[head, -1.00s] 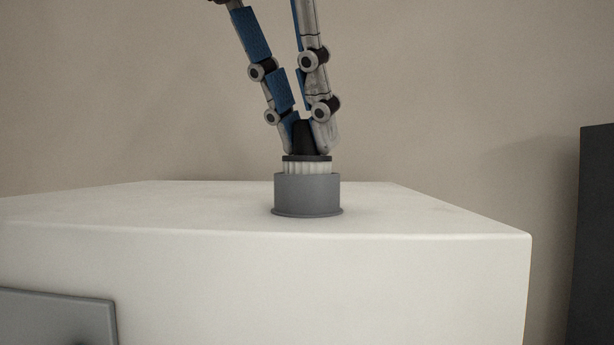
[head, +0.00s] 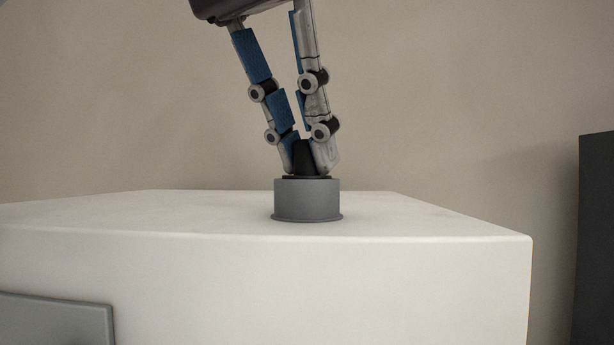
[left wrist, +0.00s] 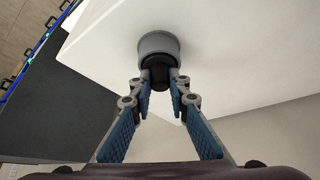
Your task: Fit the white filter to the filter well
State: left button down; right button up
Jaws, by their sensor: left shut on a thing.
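The filter well (head: 307,200) is a grey flanged cylinder on top of a white block. The white filter sits down inside it. Only the filter's dark top (head: 304,160) shows, with its black rim about level with the well's upper edge; its white pleated body is hidden by the wall. My left gripper (head: 308,168) comes from above, and its fingers are shut on the filter's black knob. In the left wrist view the fingers close on the dark knob (left wrist: 159,77) at the grey well (left wrist: 158,45). My right gripper is not in view.
The white block's top (head: 430,218) is clear around the well. A grey panel (head: 55,318) is on its front at the lower left. A dark upright piece (head: 594,240) stands at the right edge. A plain wall is behind.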

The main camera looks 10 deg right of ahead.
pick_arm(q)
jog(key=shift+f, duration=0.15)
jog(key=c, duration=1.8)
grip_release()
jog(key=shift+o, duration=0.2)
